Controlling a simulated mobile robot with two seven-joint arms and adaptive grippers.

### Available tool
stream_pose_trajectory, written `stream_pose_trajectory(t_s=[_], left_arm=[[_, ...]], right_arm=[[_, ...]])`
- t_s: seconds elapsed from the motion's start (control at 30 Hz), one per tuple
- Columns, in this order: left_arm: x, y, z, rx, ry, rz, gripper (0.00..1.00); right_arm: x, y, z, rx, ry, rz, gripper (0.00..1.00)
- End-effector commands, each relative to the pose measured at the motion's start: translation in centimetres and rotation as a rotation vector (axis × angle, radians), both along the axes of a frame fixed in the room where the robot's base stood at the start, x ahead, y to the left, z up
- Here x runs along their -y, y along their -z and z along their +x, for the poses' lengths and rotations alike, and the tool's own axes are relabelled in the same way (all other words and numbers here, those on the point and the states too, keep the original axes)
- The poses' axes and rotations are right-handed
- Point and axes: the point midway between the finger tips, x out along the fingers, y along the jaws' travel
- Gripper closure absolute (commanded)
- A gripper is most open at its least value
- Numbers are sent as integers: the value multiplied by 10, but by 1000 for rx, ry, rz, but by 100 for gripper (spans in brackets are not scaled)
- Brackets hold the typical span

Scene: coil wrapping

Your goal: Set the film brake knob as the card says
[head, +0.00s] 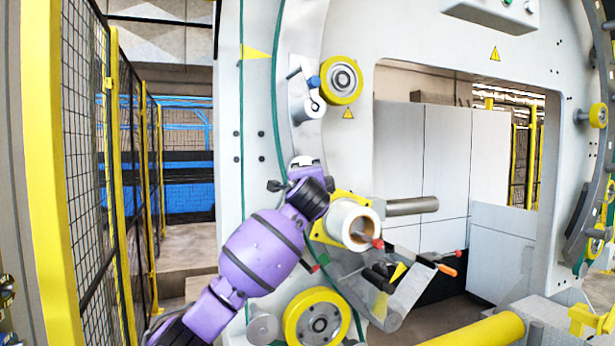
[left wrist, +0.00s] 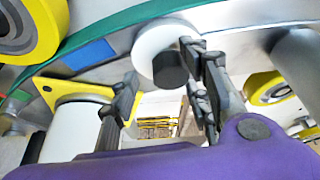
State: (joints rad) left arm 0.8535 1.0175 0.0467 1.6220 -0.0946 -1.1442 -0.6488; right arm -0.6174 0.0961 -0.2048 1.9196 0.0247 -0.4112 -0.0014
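A white disc with a black knob (left wrist: 170,68) on it sits ahead of my left gripper in the left wrist view; this looks like the film brake knob. In the head view a white disc (head: 302,161) shows just above the gripper. My left gripper (head: 300,178) reaches up from the lower left in front of the ring. In the left wrist view its fingers (left wrist: 165,95) are apart, the right one close beside the knob. I cannot tell whether it touches. The knob's setting is not readable. No card can be made out. My right gripper is not in view.
A white film roll (head: 345,221) on a yellow plate is close to the right of my gripper. Yellow rollers (head: 342,80) (head: 317,318) stand above and below. A lever with an orange handle (head: 446,269) juts out lower right. A mesh fence (head: 88,150) is at the left.

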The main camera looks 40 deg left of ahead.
Motion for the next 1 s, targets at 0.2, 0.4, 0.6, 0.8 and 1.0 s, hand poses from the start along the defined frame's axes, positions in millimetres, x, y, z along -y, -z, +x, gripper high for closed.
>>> stream_pose_trajectory(t_s=[0.2,0.4,0.6,0.8,1.0], left_arm=[[0,1,1,-1,1,0,59],[0,-2,0,4,0,1,59],[2,-5,-3,8,1,3,59],[19,-3,-24,9,2,5,59],[48,0,-57,9,3,4,59]], right_arm=[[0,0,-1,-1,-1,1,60],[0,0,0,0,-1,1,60],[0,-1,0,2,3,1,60],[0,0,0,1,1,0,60],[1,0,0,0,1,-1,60]])
